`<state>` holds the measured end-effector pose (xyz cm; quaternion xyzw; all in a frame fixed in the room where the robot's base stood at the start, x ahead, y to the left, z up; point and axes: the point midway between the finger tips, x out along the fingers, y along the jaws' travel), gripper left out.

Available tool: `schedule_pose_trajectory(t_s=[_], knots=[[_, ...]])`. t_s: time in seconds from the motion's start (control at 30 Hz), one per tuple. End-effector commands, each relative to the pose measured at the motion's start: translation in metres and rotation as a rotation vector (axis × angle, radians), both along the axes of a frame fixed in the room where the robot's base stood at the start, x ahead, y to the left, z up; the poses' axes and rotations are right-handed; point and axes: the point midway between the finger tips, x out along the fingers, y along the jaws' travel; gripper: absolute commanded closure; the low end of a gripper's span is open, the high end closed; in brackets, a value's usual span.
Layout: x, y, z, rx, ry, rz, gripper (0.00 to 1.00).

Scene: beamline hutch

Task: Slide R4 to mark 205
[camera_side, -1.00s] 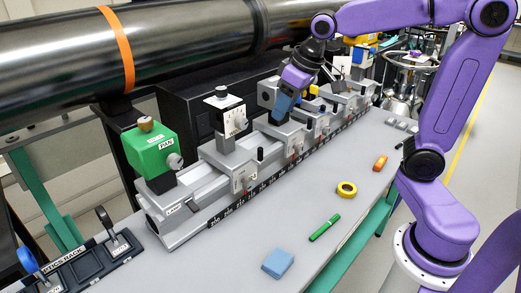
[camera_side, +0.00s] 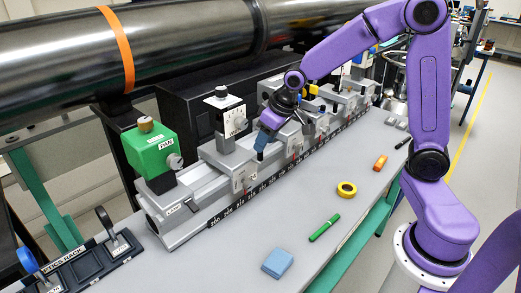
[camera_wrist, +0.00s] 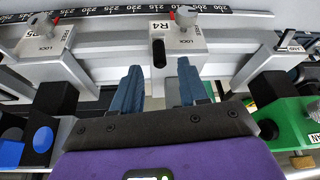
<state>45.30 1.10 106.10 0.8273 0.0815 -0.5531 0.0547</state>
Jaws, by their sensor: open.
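The R4 carriage (camera_side: 232,163) sits on the rail, carrying a grey block with a dial. In the side view my gripper (camera_side: 261,153) hides the peg.
The R5 carriage (camera_wrist: 40,58) stands left of R4 in the wrist view. A green PAN box (camera_side: 152,150) is at the rail's near end. A blue block (camera_side: 278,263), green marker (camera_side: 324,228), yellow tape roll (camera_side: 346,189) and orange item (camera_side: 380,162) lie on the bench.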

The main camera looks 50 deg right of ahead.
Motion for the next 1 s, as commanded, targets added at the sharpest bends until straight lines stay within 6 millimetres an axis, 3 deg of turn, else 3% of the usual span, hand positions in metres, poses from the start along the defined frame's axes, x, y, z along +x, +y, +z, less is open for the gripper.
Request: schedule_pose_trajectory(t_s=[0.3, 0.77, 0.9, 1.0], knots=[[0.014, 0.003, -0.034, 0.000, 0.001, 0.000, 0.57], [0.017, 0.003, -0.042, 0.000, -0.001, 0.000, 0.57], [0.017, 0.003, -0.042, 0.000, -0.001, 0.000, 1.00], [0.017, 0.003, -0.042, 0.000, -0.001, 0.000, 1.00]])
